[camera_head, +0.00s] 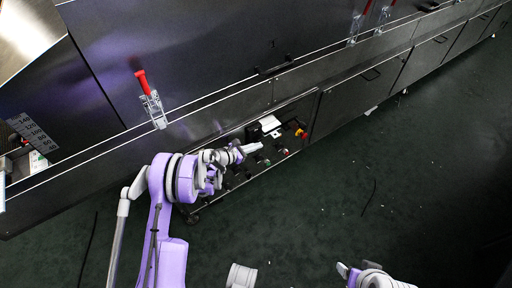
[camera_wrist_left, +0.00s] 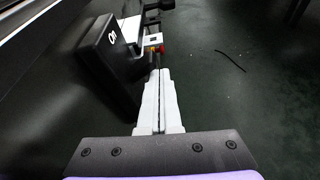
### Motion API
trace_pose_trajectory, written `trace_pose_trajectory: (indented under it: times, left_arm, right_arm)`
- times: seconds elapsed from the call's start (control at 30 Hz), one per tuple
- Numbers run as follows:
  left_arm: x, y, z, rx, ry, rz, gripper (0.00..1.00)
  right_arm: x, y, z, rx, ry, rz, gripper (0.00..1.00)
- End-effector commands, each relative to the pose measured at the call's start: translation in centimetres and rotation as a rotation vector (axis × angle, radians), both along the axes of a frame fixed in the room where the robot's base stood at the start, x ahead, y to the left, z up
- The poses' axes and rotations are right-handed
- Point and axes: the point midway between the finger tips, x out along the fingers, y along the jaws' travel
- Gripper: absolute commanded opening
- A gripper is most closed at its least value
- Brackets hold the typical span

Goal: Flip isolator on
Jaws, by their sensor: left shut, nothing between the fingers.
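The isolator is probably the red and yellow switch (camera_head: 301,133) at the right end of the dark control panel (camera_head: 240,178) low on the machine. In the left wrist view a red and yellow part (camera_wrist_left: 160,49) shows just beyond my fingertips. My left gripper (camera_head: 260,147) is shut and empty, in front of the panel and left of that switch. Its two pale fingers (camera_wrist_left: 160,72) lie side by side in the wrist view. I cannot tell whether they touch anything, nor the switch's position. My right gripper (camera_head: 343,270) shows only partly at the bottom edge.
A black block with a white mark (camera_wrist_left: 105,52) stands close left of my left fingers. A red-handled clamp (camera_head: 149,98) is on the machine above. The dark green floor (camera_head: 390,180) to the right is mostly clear.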

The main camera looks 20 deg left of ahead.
Motion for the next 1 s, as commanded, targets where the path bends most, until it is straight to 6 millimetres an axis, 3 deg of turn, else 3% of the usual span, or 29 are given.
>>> trace_pose_trajectory:
  times: [0.53,1.0]
  left_arm:
    - [-0.6,0.5,0.9,-0.001,-0.001,0.001,0.0]
    - [-7.2,5.3,3.6,0.001,0.0,0.003,0.0]
  right_arm:
    - [-0.1,0.0,0.4,0.0,-0.001,0.0,0.71]
    - [-0.3,0.0,1.9,0.0,-0.006,0.0,0.71]
